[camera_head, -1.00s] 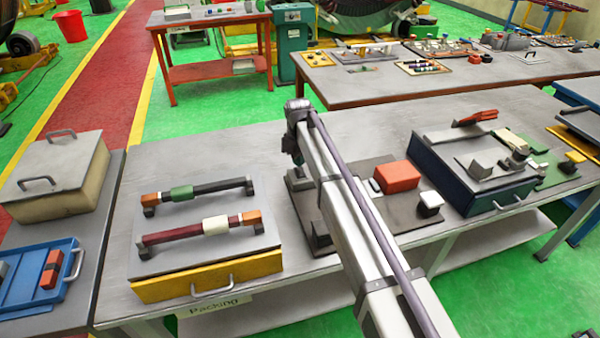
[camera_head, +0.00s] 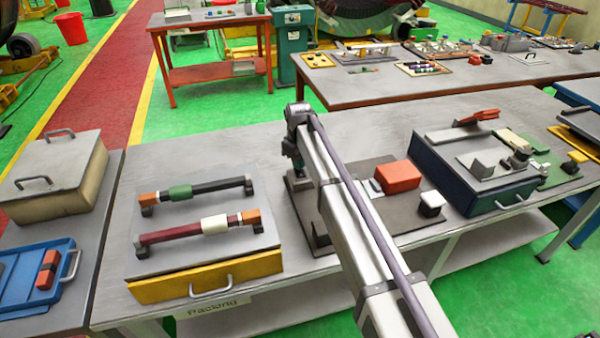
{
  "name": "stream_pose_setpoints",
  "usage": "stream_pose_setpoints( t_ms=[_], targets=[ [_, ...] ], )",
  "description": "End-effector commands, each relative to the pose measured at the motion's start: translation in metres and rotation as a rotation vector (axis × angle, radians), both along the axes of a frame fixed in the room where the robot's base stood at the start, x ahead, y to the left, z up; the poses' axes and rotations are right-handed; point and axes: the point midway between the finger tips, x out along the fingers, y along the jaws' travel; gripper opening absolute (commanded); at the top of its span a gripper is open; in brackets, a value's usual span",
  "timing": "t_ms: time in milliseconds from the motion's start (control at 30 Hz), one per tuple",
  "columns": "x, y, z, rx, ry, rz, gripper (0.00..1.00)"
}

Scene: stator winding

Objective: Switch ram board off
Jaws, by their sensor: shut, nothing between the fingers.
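A dark flat board (camera_head: 385,220) lies on the near grey table, partly hidden behind my arm. It carries a red box (camera_head: 398,177) and a small black block with a white top (camera_head: 431,204). Which of these is the ram board's switch, I cannot tell. My arm reaches in from the bottom right and its wrist hangs down at the board's left end. My gripper (camera_head: 298,172) is small and dark here, shut and empty, beside a grey block on the board. I cannot tell whether it touches anything.
Left of the board, a grey-topped yellow case (camera_head: 205,278) holds two rods on stands. To the right is a dark blue case (camera_head: 475,187) with metal parts on top. A beige box (camera_head: 55,175) and a blue tray (camera_head: 40,300) stand at the far left.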

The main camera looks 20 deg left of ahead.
Motion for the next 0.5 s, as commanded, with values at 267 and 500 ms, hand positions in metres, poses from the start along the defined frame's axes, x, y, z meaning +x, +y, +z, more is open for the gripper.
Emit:
stream_pose_setpoints(
  t_ms=[267, 500],
  targets=[
    [0.000, 0.000, -0.005, 0.000, 0.000, 0.000, 0.00],
    [0.000, 0.000, 0.006, 0.000, 0.000, 0.000, 0.00]
  ],
)
